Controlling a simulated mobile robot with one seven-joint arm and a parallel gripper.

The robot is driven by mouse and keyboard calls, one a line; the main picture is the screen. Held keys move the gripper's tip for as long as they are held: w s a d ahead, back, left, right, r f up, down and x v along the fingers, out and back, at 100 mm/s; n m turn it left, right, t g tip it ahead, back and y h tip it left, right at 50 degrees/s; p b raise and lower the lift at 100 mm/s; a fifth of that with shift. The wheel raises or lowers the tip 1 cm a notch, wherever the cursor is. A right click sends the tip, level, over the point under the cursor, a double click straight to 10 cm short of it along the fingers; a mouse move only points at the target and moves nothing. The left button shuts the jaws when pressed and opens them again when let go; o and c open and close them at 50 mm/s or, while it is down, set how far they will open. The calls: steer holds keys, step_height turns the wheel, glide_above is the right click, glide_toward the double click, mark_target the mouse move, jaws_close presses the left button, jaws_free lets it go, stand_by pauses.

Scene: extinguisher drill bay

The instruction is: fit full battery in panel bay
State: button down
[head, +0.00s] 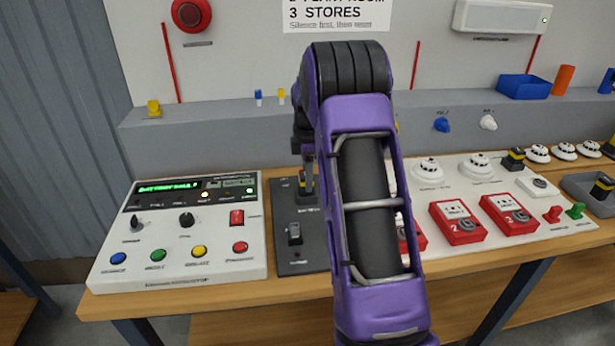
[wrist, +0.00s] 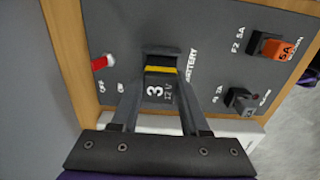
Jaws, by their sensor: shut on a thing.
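My gripper (wrist: 160,98) is shut on a dark battery (wrist: 158,86) with a yellow band and the marking "3 12 V", in the wrist view. The battery is at the bay (wrist: 162,52) beside the word BATTERY on the dark grey panel (wrist: 120,25). The bay's dark rim shows beyond the battery; I cannot tell how deep the battery sits. In the head view, my gripper (head: 306,188) is over the back of the panel (head: 300,265). My purple arm hides part of it.
The panel carries a red switch (wrist: 100,62) marked OFF and ON, an orange fuse (wrist: 277,48) and a dark fuse holder (wrist: 241,100). A white control box (head: 180,265) stands left of it. Red call points (head: 458,222), detectors and a grey holder with another battery (head: 602,187) lie right.

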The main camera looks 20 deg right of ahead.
steer(key=shift+f, duration=0.5)
stand_by(0.3)
jaws_free()
stand_by(0.4)
steer(key=shift+r, duration=0.1)
steer(key=shift+r+p, duration=0.75)
steer(key=shift+r, duration=2.65)
